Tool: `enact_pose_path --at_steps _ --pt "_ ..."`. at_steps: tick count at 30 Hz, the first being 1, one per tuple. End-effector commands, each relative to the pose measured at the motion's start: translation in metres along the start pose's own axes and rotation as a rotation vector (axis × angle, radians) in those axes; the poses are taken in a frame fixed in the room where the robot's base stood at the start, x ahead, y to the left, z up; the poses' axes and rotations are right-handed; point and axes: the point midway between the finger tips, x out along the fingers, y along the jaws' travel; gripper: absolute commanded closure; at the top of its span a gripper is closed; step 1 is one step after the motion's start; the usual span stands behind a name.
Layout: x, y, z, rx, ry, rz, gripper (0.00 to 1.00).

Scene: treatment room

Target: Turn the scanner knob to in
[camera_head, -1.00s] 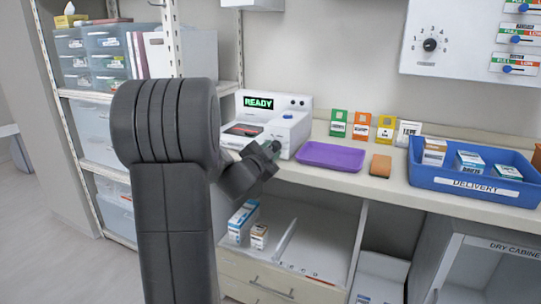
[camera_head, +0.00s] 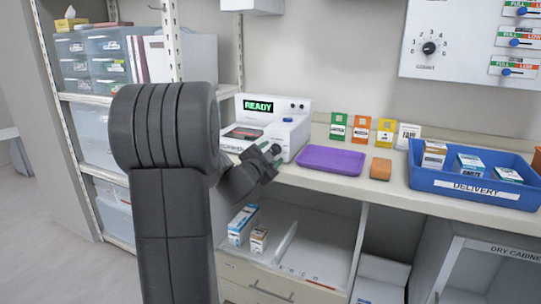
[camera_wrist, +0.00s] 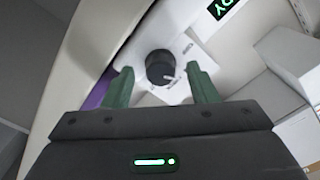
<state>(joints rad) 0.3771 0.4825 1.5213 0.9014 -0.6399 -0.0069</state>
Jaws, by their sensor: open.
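The scanner (camera_head: 262,122) is a white machine on the counter with a green READY display and a blue button on its upper part. Its round black knob (camera_wrist: 160,67) shows in the wrist view, with a light pointer mark at its lower right edge. My gripper (camera_head: 270,150) is in front of the scanner's lower right front in the head view, where it hides the knob. In the wrist view the two green fingers of my gripper (camera_wrist: 162,86) are spread and empty, one to each side of the knob and apart from it.
A purple tray (camera_head: 332,160) and an orange-brown block (camera_head: 381,169) lie right of the scanner. Several coloured cards stand behind them. A blue delivery bin (camera_head: 474,187) with boxes stands farther right. Below the counter is an open shelf with small boxes (camera_head: 243,224).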

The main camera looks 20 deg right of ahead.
Motion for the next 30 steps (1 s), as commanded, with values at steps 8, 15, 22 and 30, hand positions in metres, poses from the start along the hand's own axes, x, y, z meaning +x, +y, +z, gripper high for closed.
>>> enact_pose_path --at_steps 8,15,22,30 --pt "-0.045 -0.002 0.000 0.001 -0.002 -0.003 0.47" --pt "-0.100 -0.002 -0.001 0.001 -0.002 -0.003 0.47" --pt "-0.130 -0.001 0.000 0.000 -0.001 -0.001 0.47" --pt "-0.137 0.000 0.000 0.001 0.001 0.000 0.47"
